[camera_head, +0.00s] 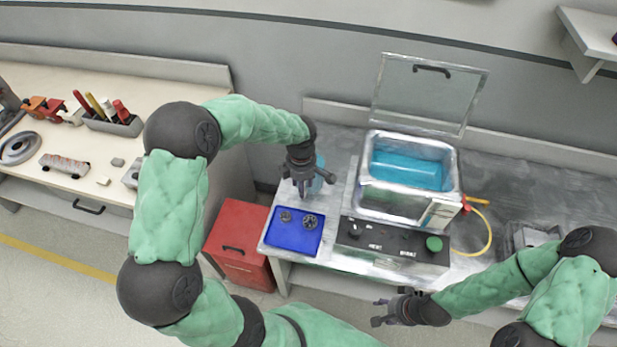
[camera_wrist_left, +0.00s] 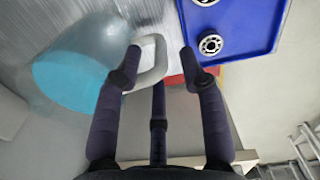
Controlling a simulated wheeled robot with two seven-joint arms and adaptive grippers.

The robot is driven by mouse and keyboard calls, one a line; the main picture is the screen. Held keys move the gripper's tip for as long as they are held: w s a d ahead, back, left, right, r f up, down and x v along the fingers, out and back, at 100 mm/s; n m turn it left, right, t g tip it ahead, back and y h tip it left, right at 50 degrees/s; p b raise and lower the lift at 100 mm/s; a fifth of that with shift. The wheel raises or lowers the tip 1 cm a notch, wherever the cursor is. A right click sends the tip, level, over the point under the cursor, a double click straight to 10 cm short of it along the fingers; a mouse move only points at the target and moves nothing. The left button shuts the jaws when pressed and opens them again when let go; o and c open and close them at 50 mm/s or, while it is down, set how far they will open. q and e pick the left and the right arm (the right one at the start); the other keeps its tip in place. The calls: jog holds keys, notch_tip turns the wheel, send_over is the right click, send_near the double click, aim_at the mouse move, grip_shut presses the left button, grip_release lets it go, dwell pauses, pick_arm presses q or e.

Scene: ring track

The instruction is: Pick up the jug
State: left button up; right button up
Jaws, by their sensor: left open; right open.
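The jug (camera_wrist_left: 88,62) is clear with blue liquid inside. It fills the upper left of the left wrist view, its pale handle (camera_wrist_left: 155,62) turned toward my gripper. My left gripper (camera_wrist_left: 160,58) is open, with the handle showing between its fingertips; whether they touch it I cannot tell. In the head view my left gripper (camera_head: 302,189) points down and partly hides the jug (camera_head: 319,176), which stands on the metal bench just behind the blue tray. My right gripper (camera_head: 377,311) is open and empty, in front of the bench, far from the jug.
The blue tray (camera_head: 284,239) with metal gears lies in front of the jug. A tank of blue liquid (camera_head: 410,170) with its lid raised stands to the right, behind a control panel (camera_head: 395,243). A red cabinet (camera_head: 235,235) is at the bench's left, beside a wooden workbench (camera_head: 60,140).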

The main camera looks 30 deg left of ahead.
pick_arm(q)
notch_tip(320, 180, down, 4)
jog(key=shift+f+b, duration=0.1)
jog(key=shift+b, duration=0.45)
grip_shut()
jog(key=shift+w+r, duration=0.1)
jog(key=shift+r, duration=0.1)
jog(key=shift+r, duration=0.1)
